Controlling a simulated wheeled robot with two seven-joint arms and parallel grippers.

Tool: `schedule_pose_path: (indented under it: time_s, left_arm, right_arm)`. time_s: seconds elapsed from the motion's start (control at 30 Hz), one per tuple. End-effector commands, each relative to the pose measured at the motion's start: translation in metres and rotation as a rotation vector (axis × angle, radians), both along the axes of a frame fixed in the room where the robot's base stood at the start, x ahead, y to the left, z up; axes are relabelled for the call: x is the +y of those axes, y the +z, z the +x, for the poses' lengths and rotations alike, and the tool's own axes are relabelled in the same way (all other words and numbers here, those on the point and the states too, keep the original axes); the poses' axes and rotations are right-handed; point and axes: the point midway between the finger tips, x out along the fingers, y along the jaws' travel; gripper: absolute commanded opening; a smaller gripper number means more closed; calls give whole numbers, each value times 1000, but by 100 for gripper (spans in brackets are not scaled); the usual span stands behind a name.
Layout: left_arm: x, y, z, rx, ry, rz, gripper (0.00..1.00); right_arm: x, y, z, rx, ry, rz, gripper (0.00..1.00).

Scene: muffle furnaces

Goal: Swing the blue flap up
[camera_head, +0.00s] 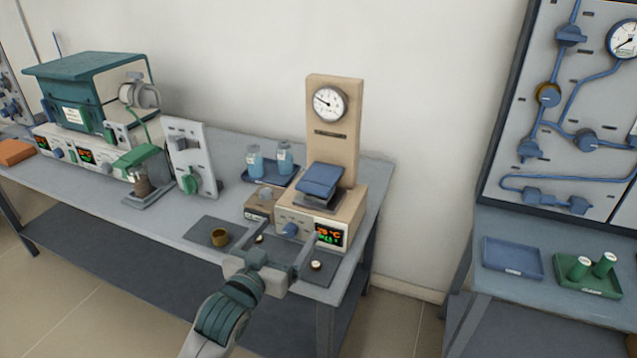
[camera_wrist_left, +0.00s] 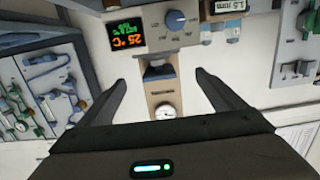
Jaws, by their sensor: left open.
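The blue flap (camera_head: 320,179) sits on top of the beige box device (camera_head: 347,222), slanted over a grey plate, in front of a tall beige post with a round dial. My left gripper (camera_head: 284,240) is open and empty, in front of and below the flap, near the device's front face. In the left wrist view, which looks upside down, the flap (camera_wrist_left: 160,73) shows dark and foreshortened between the spread fingers (camera_wrist_left: 161,78). It appears apart from both fingers. My right gripper is in neither view.
The device front has a blue knob (camera_head: 290,230) and a lit display (camera_head: 330,236). A blue tray with bottles (camera_head: 270,175) stands behind left. A small brass cup (camera_head: 220,237) sits on a dark mat. A green-topped furnace (camera_head: 90,90) stands far left. A piped panel (camera_head: 565,110) is at right.

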Motion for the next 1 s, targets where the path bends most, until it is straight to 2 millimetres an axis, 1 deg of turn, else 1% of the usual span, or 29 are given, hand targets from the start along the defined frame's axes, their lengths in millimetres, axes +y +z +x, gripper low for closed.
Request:
schedule_pose_path:
  time_s: [0.03,0.1,0.2,0.5,0.67,0.87,1.0]
  left_arm:
    - [-3,13,6,-34,-9,-7,89]
    - [-6,25,10,-62,-17,-15,89]
    - [-8,32,12,-80,-23,-22,89]
    - [-8,32,12,-80,-23,-21,89]
    - [-9,32,15,-80,-23,-21,89]
    - [-14,32,31,-80,-22,-21,89]
    - [-21,33,50,-80,-23,-21,89]
  right_arm:
    - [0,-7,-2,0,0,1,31]
    - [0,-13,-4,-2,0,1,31]
    - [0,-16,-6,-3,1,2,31]
    - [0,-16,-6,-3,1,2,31]
    - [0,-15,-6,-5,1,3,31]
    - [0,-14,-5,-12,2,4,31]
    - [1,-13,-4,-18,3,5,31]
